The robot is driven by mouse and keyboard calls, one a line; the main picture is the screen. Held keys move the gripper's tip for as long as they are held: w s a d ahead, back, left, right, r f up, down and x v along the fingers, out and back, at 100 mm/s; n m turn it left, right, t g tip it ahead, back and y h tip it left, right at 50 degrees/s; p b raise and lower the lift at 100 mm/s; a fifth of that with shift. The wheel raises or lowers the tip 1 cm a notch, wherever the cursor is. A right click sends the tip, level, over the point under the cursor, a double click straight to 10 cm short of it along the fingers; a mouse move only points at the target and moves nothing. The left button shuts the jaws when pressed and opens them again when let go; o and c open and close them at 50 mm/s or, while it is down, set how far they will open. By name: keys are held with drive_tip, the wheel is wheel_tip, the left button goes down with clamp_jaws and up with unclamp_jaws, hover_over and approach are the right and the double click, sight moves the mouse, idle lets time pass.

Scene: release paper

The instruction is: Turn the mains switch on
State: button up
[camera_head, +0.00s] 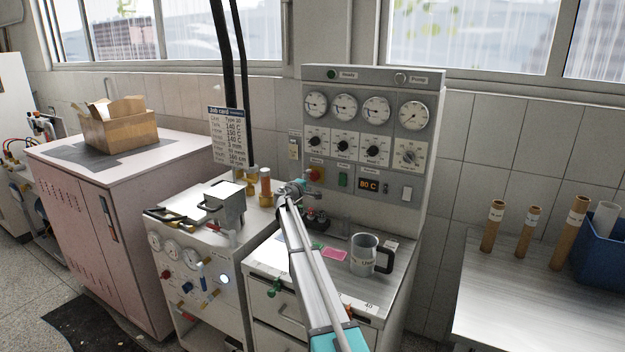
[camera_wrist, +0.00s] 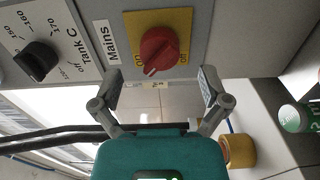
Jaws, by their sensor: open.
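The mains switch (camera_wrist: 159,49) is a red rotary knob on a yellow plate, beside a "Mains" label, in the wrist view. In the head view the red switch (camera_head: 315,174) sits at the lower left of the grey control panel (camera_head: 437,130). My gripper (camera_wrist: 160,82) is open and empty, its two fingers spread on either side of the knob's line and apart from it. In the head view my gripper (camera_head: 287,189) is just left of the switch.
The Tank C dial (camera_wrist: 37,61) is beside the switch. In the head view a green button (camera_head: 343,181) and an "80 C" display (camera_head: 373,184) lie to its right. A grey mug (camera_head: 363,256) stands on the bench below. A job card (camera_head: 227,137) stands to the left.

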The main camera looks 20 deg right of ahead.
drive_tip(key=v, duration=0.7)
drive_tip(key=shift+s+a, duration=0.25)
drive_tip(key=s+a+f+m+g+y, duration=0.2)
drive_tip(key=s+a+f, duration=0.1)
drive_tip(key=s, duration=0.6)
drive_tip(key=s+a+f+m+g+y, duration=0.2)
drive_tip(key=s+f, duration=0.3)
drive_tip(key=s, duration=0.3)
drive_tip(key=s+a+f+m+g+y, duration=0.2)
drive_tip(key=s+a+f+g, duration=0.1)
drive_tip(key=s, duration=0.6)
drive_tip(key=shift+s+a+f, duration=0.35)
drive_tip(key=shift+a+f, duration=0.1)
drive_tip(key=shift+f, duration=0.3)
drive_tip(key=s+a+f+g+y, duration=0.2)
drive_tip(key=s+a+y, duration=0.2)
drive_tip(key=s+a, duration=0.3)
drive_tip(key=s+a+f+m+g+y, duration=0.1)
drive_tip(key=s+a, duration=0.7)
drive_tip(key=s, duration=0.8)
wheel_tip(320, 180, down, 2)
drive_tip(key=g+y, duration=0.1)
drive_tip(key=y, duration=0.2)
drive_tip(key=shift+a+f+p, duration=0.15)
drive_tip(key=shift+a+p, duration=0.05)
drive_tip(key=shift+p, duration=0.2)
